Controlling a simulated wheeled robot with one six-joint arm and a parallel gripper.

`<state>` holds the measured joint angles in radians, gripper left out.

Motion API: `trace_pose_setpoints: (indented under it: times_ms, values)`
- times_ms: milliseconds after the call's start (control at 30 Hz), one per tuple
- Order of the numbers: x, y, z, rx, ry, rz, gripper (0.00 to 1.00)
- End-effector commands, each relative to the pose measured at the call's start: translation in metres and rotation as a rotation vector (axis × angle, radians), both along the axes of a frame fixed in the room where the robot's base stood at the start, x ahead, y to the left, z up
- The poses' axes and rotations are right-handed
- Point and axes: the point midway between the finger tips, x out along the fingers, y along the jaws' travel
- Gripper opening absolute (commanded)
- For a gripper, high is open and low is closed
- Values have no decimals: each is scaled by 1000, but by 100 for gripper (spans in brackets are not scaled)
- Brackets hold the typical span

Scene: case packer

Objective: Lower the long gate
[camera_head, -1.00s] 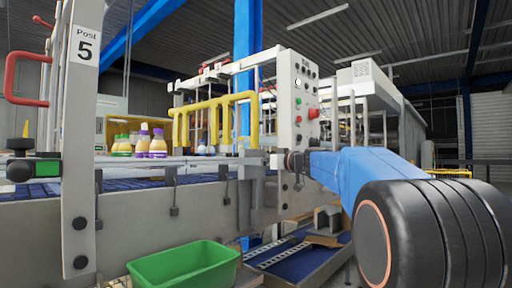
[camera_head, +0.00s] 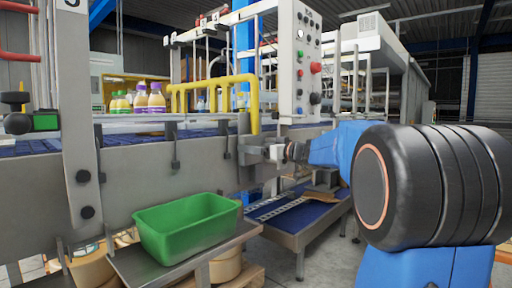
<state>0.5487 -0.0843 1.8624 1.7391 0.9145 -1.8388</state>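A yellow barred gate (camera_head: 216,84) stands upright along the near edge of the conveyor. It has a long top rail, and its right post (camera_head: 255,108) reaches down to a grey bracket (camera_head: 249,150) on the conveyor's side. My gripper (camera_head: 272,153) is at the end of my blue arm, right at this bracket and below the gate's right post. I cannot tell whether it touches the bracket or holds anything. Its fingers are too small to make out, and part of it is hidden by my arm.
A control panel (camera_head: 299,66) with buttons stands just above my gripper. Several bottles (camera_head: 149,97) stand on the conveyor behind the rail. A green bin (camera_head: 188,224) sits on a shelf in front. A low blue conveyor (camera_head: 300,216) runs beneath my arm. A grey post (camera_head: 75,120) is at left.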

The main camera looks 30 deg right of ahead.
Motion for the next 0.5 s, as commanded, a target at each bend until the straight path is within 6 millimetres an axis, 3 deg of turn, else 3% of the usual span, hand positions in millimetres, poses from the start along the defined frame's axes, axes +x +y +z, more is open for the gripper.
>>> trace_pose_setpoints:
  times_ms: [33, 333, 500]
  values:
    - [0, 0, -7, -1, 10, 1, 90]
    - [0, 0, -4, 0, 6, 1, 90]
    - [-12, -6, -4, -1, 6, -2, 90]
